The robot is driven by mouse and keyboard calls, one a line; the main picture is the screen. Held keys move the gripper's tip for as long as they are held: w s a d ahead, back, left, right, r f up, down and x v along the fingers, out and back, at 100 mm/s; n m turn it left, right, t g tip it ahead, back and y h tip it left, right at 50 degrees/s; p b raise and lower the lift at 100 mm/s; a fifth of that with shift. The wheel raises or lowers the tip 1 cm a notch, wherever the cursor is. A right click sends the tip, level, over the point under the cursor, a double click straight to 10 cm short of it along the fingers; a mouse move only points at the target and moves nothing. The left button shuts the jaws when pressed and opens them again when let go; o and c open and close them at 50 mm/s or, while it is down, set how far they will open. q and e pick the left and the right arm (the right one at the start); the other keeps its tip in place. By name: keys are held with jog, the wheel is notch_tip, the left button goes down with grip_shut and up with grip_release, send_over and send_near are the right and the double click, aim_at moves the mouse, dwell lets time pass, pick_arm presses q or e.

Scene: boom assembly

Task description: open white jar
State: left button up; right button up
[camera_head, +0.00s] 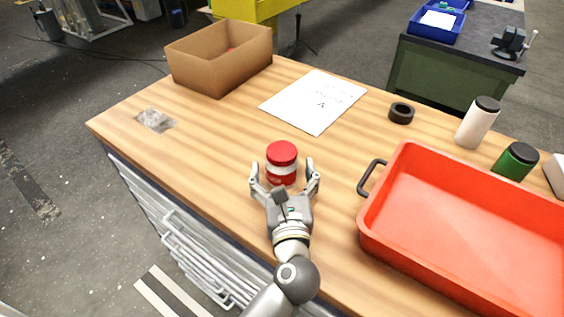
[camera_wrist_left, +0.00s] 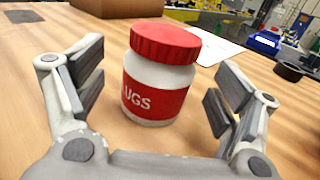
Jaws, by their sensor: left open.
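A white jar (camera_head: 281,168) with a red lid and a red label stands upright on the wooden table, left of the red tray. In the left wrist view the jar (camera_wrist_left: 158,75) shows the letters "UGS" on its label, and its red lid is on. My left gripper (camera_head: 284,177) is open, with one finger on each side of the jar. In the left wrist view the fingers of the left gripper (camera_wrist_left: 155,95) stand apart from the jar, with gaps on both sides. My right gripper is not in view.
A red tray (camera_head: 375,215) lies to the right. A cardboard box (camera_head: 205,72) stands at the back left, near a paper sheet (camera_head: 314,100). A black ring (camera_head: 401,113), a white bottle (camera_head: 477,124) and a green jar (camera_head: 514,162) stand farther right. The table left of the jar is mostly clear.

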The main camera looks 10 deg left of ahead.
aim_at(283, 172)
pick_arm(q)
jog(key=x, duration=0.2)
jog(key=shift+w+r+p, duration=0.2)
jog(key=shift+w+p, duration=0.15)
jog(key=shift+w+a+f, duration=0.2)
jog(key=shift+w, duration=0.15)
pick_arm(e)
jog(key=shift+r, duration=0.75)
pick_arm(q)
jog(key=shift+c, duration=0.2)
jog(key=shift+s, duration=0.1)
jog(key=shift+c, duration=1.2)
jog(key=c, duration=0.9)
jog(key=shift+o, duration=0.2)
jog(key=shift+r, duration=0.15)
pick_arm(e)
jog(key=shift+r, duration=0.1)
